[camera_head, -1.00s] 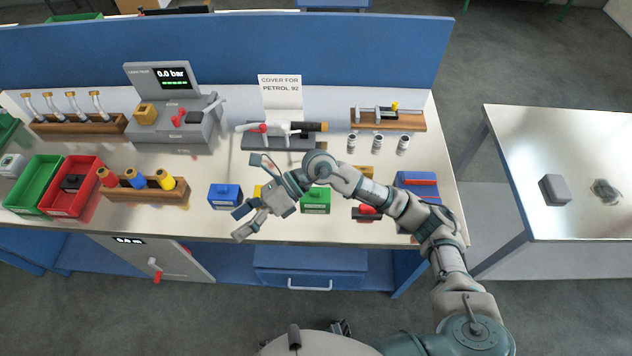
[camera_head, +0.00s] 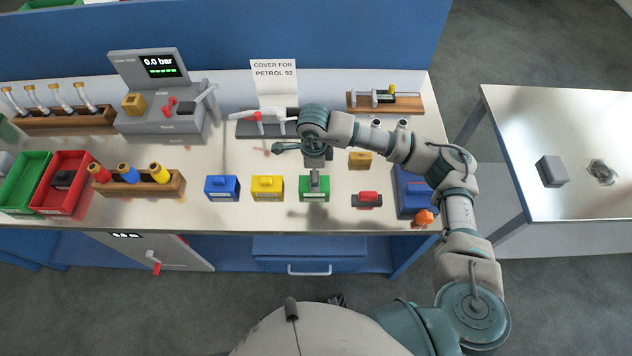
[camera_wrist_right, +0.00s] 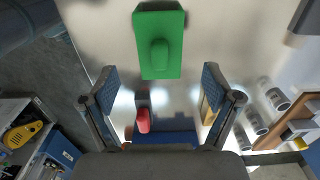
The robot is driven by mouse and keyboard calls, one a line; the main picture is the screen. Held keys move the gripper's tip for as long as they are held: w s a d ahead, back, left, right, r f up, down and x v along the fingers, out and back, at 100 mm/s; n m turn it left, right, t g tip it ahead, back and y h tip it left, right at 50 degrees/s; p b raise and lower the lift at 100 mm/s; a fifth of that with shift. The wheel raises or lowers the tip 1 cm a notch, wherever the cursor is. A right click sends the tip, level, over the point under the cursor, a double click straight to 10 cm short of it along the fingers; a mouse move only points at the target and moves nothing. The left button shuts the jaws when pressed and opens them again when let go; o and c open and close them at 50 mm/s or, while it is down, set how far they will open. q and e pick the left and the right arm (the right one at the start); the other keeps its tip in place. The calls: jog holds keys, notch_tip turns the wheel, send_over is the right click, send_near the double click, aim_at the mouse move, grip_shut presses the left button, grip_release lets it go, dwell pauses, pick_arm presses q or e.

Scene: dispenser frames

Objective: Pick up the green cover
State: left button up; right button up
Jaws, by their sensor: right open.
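The green cover (camera_head: 314,191) is a small block with a raised grip, standing on the bench in a row with blue and yellow ones. My right gripper (camera_head: 316,166) is above it, pointing down and partly in front of its top. In the right wrist view the green cover (camera_wrist_right: 160,55) lies beyond the fingertips, at the top centre. There my right gripper (camera_wrist_right: 160,84) is open, with nothing between its fingers. My left gripper is not in view.
The blue cover (camera_head: 222,187) and yellow cover (camera_head: 267,188) stand left of the green one. A red-handled dark block (camera_head: 367,199) is to its right, and a small wooden block (camera_head: 360,159) behind. A sign (camera_head: 275,78) reads "COVER FOR PETROL 92".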

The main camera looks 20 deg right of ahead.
jog(key=shift+a+f, duration=0.5)
jog(key=shift+f, duration=0.35)
jog(key=f, duration=0.2)
jog(key=d+f, duration=0.1)
jog(key=shift+f+p, duration=0.35)
jog(key=shift+f, duration=0.05)
jog(key=shift+d+f, duration=0.3)
jog(key=shift+f, duration=0.15)
jog(key=shift+a+r, duration=0.1)
jog(key=shift+a, duration=0.5)
jog(key=c, duration=1.1)
jog(key=shift+a, duration=0.1)
jog(key=shift+c, duration=0.8)
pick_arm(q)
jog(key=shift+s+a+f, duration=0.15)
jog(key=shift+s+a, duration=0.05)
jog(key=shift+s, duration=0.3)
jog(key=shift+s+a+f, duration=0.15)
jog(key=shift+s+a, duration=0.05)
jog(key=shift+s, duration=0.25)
pick_arm(e)
jog(key=shift+w, duration=0.1)
